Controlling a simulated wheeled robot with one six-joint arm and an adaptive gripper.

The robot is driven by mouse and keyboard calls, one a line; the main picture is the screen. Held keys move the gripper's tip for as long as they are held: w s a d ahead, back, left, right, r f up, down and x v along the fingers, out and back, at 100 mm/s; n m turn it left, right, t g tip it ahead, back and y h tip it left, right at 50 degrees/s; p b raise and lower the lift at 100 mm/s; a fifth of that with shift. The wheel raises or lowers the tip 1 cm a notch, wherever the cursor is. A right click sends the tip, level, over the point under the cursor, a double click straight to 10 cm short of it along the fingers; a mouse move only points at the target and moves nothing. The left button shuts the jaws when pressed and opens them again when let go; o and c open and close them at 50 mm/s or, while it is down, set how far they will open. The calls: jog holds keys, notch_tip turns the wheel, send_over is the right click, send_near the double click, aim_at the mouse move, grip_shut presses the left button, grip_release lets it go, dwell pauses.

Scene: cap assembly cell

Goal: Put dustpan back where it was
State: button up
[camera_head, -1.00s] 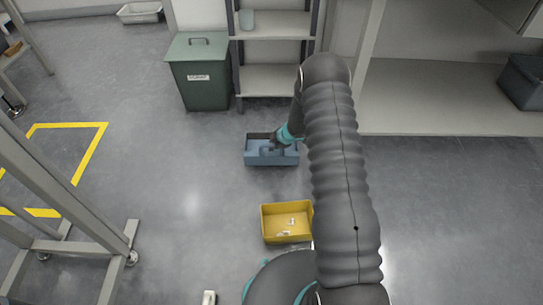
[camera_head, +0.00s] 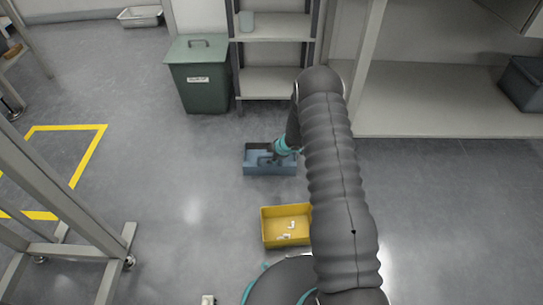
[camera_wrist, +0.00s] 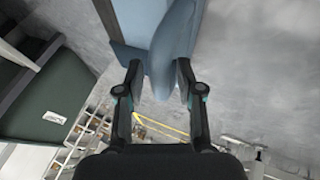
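The dustpan is a blue-grey open box (camera_head: 257,169) in front of the shelf, left of my arm in the head view. I cannot tell whether it rests on the floor or hangs just above it. My gripper (camera_head: 277,152) is at its right part, mostly hidden by my own wrist. In the wrist view the dustpan's body (camera_wrist: 135,25) fills the top, and its blue handle (camera_wrist: 168,55) runs down between the two fingers of my gripper (camera_wrist: 160,80). The fingers are close on both sides of the handle. A thin gap seems to show at the left finger.
A yellow bin (camera_head: 270,240) with small white pieces stands nearer me. A green lidded bin (camera_head: 203,92) and grey shelf (camera_head: 268,82) stand behind. A low bench (camera_head: 440,115) is at right, a metal frame (camera_head: 70,247) at left. Floor at centre left is clear.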

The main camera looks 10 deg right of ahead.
jog(key=shift+s+d+r, duration=0.1)
jog(key=shift+r, duration=0.35)
jog(key=s+d+r+m+t+h+p, duration=0.1)
jog(key=s+d+r+m+h, duration=0.2)
jog(key=r, duration=1.1)
jog(key=s+d+r+m+t+h, duration=0.1)
jog(key=s+d+r+m, duration=0.3)
jog(key=r, duration=1)
jog(key=s+d+r+m+h+p, duration=0.15)
jog(key=s+r, duration=0.35)
jog(key=r, duration=0.8)
jog(key=s+a+r+m+h, duration=0.1)
jog(key=s+r+m, duration=0.25)
jog(key=s, duration=0.35)
jog(key=s+a+r+m, duration=0.1)
jog(key=s+r+m, duration=0.1)
jog(key=s+r, duration=0.4)
jog(key=s+a+m+g+y, duration=0.1)
jog(key=s+a, duration=0.2)
jog(key=s, duration=0.6)
jog(key=s+a+m+y, duration=0.1)
jog(key=s+a, duration=0.3)
jog(key=s, duration=0.5)
jog(key=shift+s+m+g+y, duration=0.15)
jog(key=shift+m+g+y, duration=0.25)
jog(key=shift+y, duration=0.05)
